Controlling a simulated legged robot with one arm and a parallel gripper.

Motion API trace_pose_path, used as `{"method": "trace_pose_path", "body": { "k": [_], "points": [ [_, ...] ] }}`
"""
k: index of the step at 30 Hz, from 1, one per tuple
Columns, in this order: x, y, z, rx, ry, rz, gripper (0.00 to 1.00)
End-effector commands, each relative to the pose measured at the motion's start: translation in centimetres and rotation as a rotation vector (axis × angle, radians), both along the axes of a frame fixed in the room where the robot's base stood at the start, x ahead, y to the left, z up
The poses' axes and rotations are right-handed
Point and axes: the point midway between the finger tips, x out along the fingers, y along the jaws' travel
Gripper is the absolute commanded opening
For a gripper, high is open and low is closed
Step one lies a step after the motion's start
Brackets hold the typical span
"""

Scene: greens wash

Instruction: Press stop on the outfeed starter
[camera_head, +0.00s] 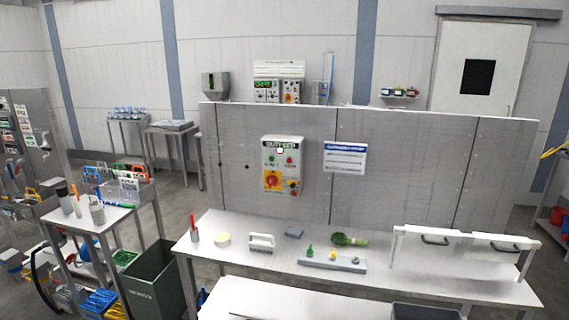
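The outfeed starter (282,166) is a light grey box on the grey panel wall behind the long bench, near the picture's middle. Its label appears to read "OUTFEED", with a small pale square just below it. A green button sits at the upper left of its face and a red button (290,160) at the upper right. Below are a yellow plate with a red rotary switch (273,181) and a smaller red knob at lower right. Button lettering is too small to read. Nothing covers the starter's face. My gripper is not in view.
The long bench (215,240) stands in front of the panel wall, with a white handled block, a tray of small items and a green vegetable on it. A dark green bin (150,285) and a small side table (95,215) stand at left. A white notice (345,158) hangs right of the starter.

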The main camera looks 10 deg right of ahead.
Motion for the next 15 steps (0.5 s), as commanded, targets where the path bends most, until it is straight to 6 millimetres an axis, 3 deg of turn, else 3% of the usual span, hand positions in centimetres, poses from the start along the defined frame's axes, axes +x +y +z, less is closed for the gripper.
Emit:
{"method": "trace_pose_path", "body": {
  "k": [9, 15],
  "points": [
    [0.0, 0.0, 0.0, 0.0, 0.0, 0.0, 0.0],
    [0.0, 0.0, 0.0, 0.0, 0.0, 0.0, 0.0]
  ]
}}
